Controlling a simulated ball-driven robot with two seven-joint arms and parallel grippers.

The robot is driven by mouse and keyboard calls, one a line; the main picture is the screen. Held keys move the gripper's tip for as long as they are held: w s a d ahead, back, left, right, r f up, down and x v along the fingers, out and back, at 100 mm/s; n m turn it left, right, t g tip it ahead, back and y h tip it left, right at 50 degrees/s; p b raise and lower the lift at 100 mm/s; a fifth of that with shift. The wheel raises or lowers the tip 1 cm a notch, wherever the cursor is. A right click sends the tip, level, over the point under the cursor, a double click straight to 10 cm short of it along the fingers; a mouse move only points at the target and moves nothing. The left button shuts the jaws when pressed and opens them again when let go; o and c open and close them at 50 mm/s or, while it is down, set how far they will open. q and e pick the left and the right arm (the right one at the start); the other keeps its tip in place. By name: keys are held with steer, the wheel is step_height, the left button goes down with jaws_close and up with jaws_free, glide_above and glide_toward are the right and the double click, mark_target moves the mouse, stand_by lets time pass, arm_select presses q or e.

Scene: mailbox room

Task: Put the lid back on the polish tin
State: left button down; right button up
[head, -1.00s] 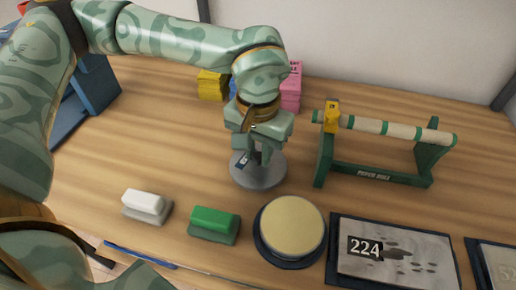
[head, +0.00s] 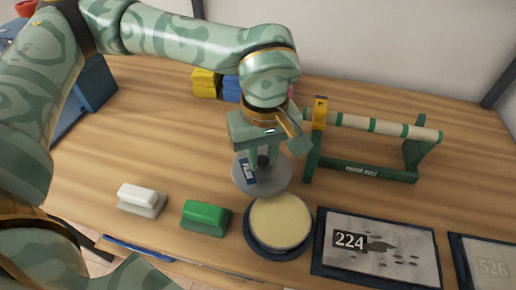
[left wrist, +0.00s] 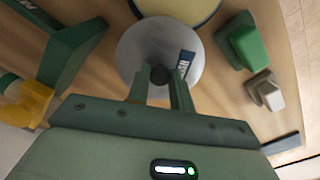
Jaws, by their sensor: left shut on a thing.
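The polish tin (head: 279,222) is a round dark-blue tin with cream polish showing, open, at the front middle of the table. The lid (head: 244,178) is a grey disc with a dark knob and a small blue label. My left gripper (head: 263,160) is shut on the lid's knob, just behind the tin. In the left wrist view the lid (left wrist: 146,40) sits beyond the fingers, and part of the tin (left wrist: 178,8) shows at the top edge. The lid's near edge overlaps or nearly meets the tin's far rim in the head view. My right gripper is out of view.
A green-handled brush (head: 206,215) and a white-handled brush (head: 141,200) lie left of the tin. A number plate marked 224 (head: 400,246) lies to its right. A paper-roll stand (head: 365,171) is behind right. Colored stacks (head: 206,82) stand at the back.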

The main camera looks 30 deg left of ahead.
arm_select(q)
steer(key=s+d+r+n, duration=0.1)
steer(key=n, duration=0.2)
steer(key=s+d+r+n+p, duration=0.1)
steer(key=n, duration=0.2)
steer(key=s+d+r+n, duration=0.1)
steer(key=n, duration=0.3)
steer(key=shift+d+p, duration=0.3)
steer(key=shift+p, duration=0.1)
steer(key=s+d+r+n+p, duration=0.2)
steer(key=s+d+r+n, duration=0.15)
steer(key=n, duration=0.95)
steer(key=shift+n, duration=0.3)
steer(key=shift+w+f+b, duration=0.1)
steer(key=shift+f+b, duration=1.4)
steer(key=shift+f, duration=1.3)
steer(key=shift+f+b, duration=0.6)
steer(key=shift+f, duration=0.15)
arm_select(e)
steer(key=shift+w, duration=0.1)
arm_select(q)
steer(key=shift+d, duration=0.15)
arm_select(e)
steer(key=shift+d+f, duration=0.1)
arm_select(q)
steer(key=shift+f+b, duration=0.15)
steer(key=shift+b, duration=0.25)
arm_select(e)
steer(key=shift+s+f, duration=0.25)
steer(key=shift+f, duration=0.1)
